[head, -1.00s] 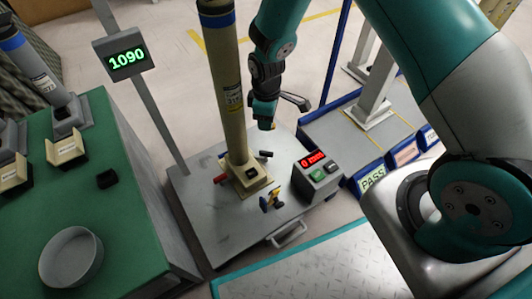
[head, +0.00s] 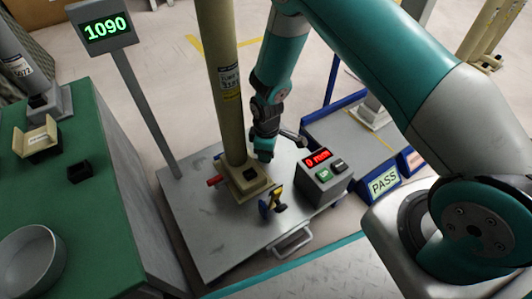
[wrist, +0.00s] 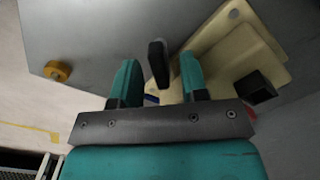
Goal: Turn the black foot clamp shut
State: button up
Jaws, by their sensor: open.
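The black foot clamp (wrist: 158,62) shows in the wrist view as a short upright lever beside the cream foot plate (wrist: 228,60). My gripper (wrist: 158,68) is open, with one teal finger on each side of the lever and a gap on both sides. In the head view my gripper (head: 263,155) points down just right of the post (head: 222,90), and it hides the clamp there. The post stands upright on its cream foot (head: 247,187). A red clamp handle (head: 214,181) is at the foot's left.
A blue-and-yellow clamp (head: 271,204) stands in front of the foot. A grey box (head: 322,178) with a red "0 mm" display stands close right of my gripper. The steel plate's (head: 210,240) front left is bare. A green table (head: 85,200) is at the left.

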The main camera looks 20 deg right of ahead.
grip_shut()
jog(key=shift+r+p, duration=0.1)
jog(key=shift+p, duration=0.4)
jog(key=shift+r+n+p, duration=0.1)
jog(key=shift+n+p, duration=0.55)
jog(key=shift+n, duration=0.05)
jog(key=n+p, duration=0.2)
jog(key=shift+p, duration=0.35)
jog(key=shift+n+p, duration=1.8)
jog(key=shift+n, duration=0.9)
jog(key=shift+f, duration=0.2)
